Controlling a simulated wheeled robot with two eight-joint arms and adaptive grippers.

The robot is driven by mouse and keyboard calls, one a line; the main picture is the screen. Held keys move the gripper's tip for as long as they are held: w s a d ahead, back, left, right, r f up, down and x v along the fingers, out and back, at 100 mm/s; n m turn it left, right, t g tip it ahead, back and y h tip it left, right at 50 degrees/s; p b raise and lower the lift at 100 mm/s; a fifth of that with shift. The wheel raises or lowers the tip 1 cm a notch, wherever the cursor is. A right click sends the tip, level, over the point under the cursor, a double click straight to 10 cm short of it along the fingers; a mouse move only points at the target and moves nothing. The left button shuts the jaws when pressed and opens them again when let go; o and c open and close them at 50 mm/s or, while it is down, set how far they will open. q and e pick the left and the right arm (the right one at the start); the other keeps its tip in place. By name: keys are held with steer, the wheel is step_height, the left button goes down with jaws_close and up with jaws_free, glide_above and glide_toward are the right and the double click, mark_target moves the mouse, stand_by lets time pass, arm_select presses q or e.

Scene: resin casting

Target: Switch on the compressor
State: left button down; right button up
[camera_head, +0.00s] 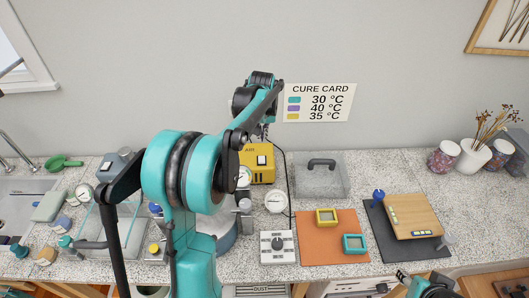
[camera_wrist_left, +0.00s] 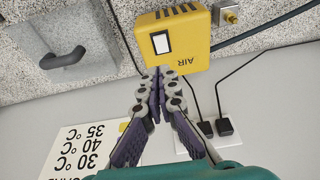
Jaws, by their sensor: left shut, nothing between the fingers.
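The compressor is a yellow box marked AIR (camera_head: 258,174), standing on the counter against the back wall. A white rocker switch (camera_head: 261,160) is on its front. In the left wrist view the compressor (camera_wrist_left: 182,40) appears upside down, with the white switch (camera_wrist_left: 161,43) in a dark frame. My left gripper (camera_wrist_left: 158,72) is shut and empty, its fingertips at the edge of the compressor's image, near the switch. I cannot tell whether they touch the box. In the head view, my left gripper (camera_head: 264,133) is small, above the compressor and partly hidden by my arm.
A clear lidded box (camera_head: 320,178) stands right of the compressor, and a round gauge (camera_head: 276,201) in front. A dark cable runs beside them. A grey dial box (camera_head: 278,247) and an orange mat (camera_head: 318,252) lie nearer. Part of my right arm shows at the bottom right.

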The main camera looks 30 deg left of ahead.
mark_target(262, 161)
arm_select(q)
steer(key=shift+w+a+f, duration=0.15)
steer(key=shift+w+a, duration=0.15)
steer(key=x, duration=0.4)
steer(key=b+x, duration=0.1)
steer(key=x, duration=0.3)
steer(key=s+b+x, duration=0.1)
steer(key=x, duration=0.3)
steer(key=shift+w+d+f, duration=0.1)
steer(key=shift+d+f, duration=0.15)
steer(key=shift+f, duration=0.75)
steer(key=shift+f, duration=0.1)
steer(key=shift+s+d+f+b, duration=0.15)
steer(key=shift+s+f+b, duration=0.2)
steer(key=shift+b, duration=0.3)
steer(key=shift+w+r, duration=0.1)
steer(key=shift+w, duration=0.15)
